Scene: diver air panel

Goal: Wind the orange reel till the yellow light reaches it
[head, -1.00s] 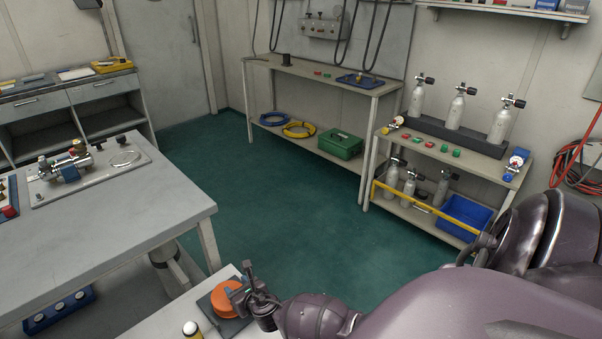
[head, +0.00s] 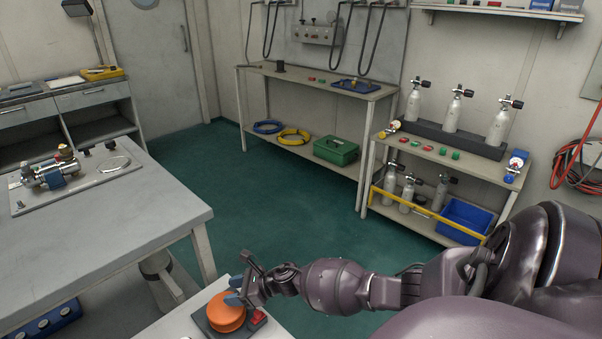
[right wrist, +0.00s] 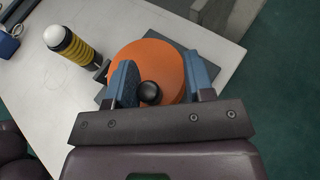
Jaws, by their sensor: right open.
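The orange reel (head: 225,313) sits on a dark base plate on a pale bench at the bottom of the head view. It also shows in the right wrist view (right wrist: 150,58), with a black knob (right wrist: 149,92) on its face. My right gripper (head: 236,290) is at the reel, its blue fingers open. In the right wrist view the fingers (right wrist: 158,80) stand either side of the knob, the left one closer; contact is unclear. My left gripper is out of view.
A red block (head: 258,317) sits beside the reel on its plate. A grey table (head: 130,225) with a brass-and-steel fitting stands at the left. A shelf rack (head: 465,165) with grey cylinders stands beyond my right arm. Green floor lies open between.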

